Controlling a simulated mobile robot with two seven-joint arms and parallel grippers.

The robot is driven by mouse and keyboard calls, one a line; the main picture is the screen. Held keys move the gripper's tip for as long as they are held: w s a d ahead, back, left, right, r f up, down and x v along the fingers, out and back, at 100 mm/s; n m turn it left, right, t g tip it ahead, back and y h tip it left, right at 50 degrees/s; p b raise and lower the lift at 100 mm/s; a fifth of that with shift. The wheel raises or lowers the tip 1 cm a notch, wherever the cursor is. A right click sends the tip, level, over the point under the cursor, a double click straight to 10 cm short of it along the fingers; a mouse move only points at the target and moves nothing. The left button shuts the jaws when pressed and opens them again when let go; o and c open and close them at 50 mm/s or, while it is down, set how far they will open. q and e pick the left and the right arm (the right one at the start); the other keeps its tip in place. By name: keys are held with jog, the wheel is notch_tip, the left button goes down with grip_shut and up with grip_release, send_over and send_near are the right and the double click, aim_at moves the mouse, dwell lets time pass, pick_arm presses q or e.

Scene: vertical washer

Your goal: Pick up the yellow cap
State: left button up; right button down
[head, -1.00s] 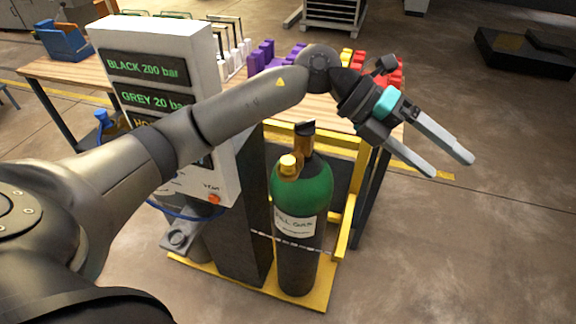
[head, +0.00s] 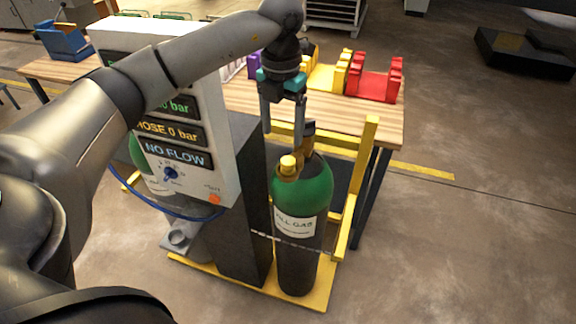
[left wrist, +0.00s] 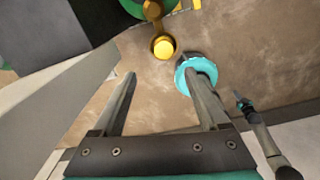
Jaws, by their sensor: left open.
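The yellow cap (head: 288,163) sits on the brass valve at the top of the green-shouldered fill gas cylinder (head: 302,190). It also shows in the left wrist view (left wrist: 163,46), beyond the fingertips and roughly in line with the gap between them. My left gripper (head: 282,128) is open and empty, fingers pointing down, above and close to the cap. In the left wrist view its two fingers (left wrist: 160,84) stand wide apart, with floor between them. I cannot tell the exact height of the fingertips over the cap.
The panel (head: 175,150) reading "NO FLOW" stands left of the cylinder. A yellow frame (head: 352,205) and a chain (head: 290,243) enclose the cylinder. Behind is a wooden table (head: 340,116) with red and yellow holders.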

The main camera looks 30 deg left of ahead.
aim_at(288, 161)
pick_arm(q)
notch_tip(288, 161, down, 3)
jog(key=shift+f, duration=0.15)
jog(key=shift+w+d+f+p, duration=0.1)
jog(key=shift+w+f+p, duration=0.05)
jog(key=shift+f, duration=0.75)
jog(key=shift+w+d+f+p, duration=0.15)
jog(key=shift+f, duration=0.75)
jog(key=shift+w+d+f+p, duration=0.1)
jog(key=shift+w+f+p, duration=0.05)
jog(key=shift+f, duration=0.75)
jog(key=shift+c, duration=0.4)
grip_shut()
